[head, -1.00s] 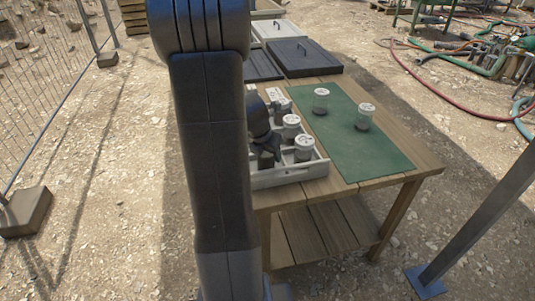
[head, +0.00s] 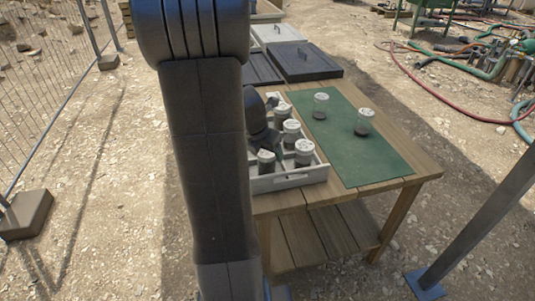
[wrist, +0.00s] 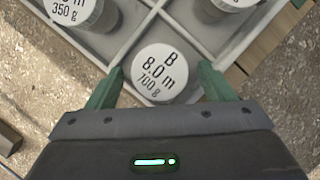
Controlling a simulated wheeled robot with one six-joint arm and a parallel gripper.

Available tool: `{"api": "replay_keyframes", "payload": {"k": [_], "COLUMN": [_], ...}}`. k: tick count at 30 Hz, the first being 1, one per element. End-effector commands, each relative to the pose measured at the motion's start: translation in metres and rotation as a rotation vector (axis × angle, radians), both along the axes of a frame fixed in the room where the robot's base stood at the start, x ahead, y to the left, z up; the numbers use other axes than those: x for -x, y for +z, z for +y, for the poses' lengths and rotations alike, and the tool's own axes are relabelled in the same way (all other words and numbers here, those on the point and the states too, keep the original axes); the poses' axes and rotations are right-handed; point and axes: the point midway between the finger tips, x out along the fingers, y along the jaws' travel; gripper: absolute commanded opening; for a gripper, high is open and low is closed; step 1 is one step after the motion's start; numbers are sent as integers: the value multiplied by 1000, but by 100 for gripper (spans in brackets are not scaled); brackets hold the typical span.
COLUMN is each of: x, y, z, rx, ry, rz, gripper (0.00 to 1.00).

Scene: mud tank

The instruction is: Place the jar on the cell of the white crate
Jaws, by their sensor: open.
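A jar with a white lid marked B 8.0 m 700 g (wrist: 160,73) stands in a near corner cell of the white crate (wrist: 125,27). In the head view this jar (head: 266,162) shows at the near left of the crate (head: 290,180), upright. My gripper (wrist: 160,88) is open, with a green finger on each side of the lid and visible gaps between. In the head view my gripper (head: 258,128) is dark and partly hidden by my arm, above and behind the jar. The jar's lower body is hidden by the crate wall.
Several other jars, such as the near right one (head: 303,152), stand in crate cells. Two more jars (head: 320,105) (head: 364,121) stand on the green mat (head: 365,158). Dark lidded boxes (head: 305,62) lie behind the wooden table (head: 405,180). The mat's front is clear.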

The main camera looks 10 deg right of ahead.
Motion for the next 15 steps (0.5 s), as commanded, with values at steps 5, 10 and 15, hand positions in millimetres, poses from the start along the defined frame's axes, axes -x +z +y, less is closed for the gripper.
{"api": "replay_keyframes", "payload": {"k": [5,10,15], "x": [10,18,22], "y": [40,63,72], "z": [11,18,20], "rx": [-1,0,0], "ry": [2,2,1], "rz": [-5,-2,0], "gripper": [75,75,75]}}
